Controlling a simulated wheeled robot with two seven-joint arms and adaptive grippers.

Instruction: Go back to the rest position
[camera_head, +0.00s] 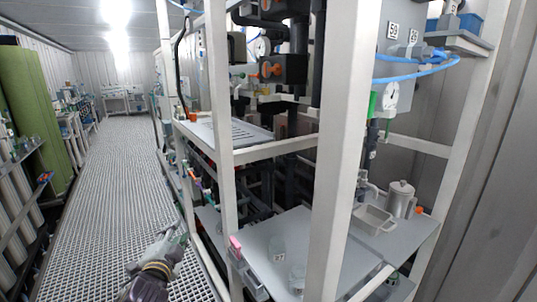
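My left gripper (176,236) shows at the lower left, in front of the grated floor and to the left of the white rack frame. It is small and seen from behind, so I cannot tell whether its fingers are apart. I see nothing held in it. My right gripper is not in view.
The white rack (341,150) with pipes and valves fills the middle and right. Its lower shelf (345,262) bears clear beakers (277,248), a grey tray (373,219) and a lidded pitcher (401,198). The grated walkway (115,180) is clear. Grey cylinders (15,205) line the left.

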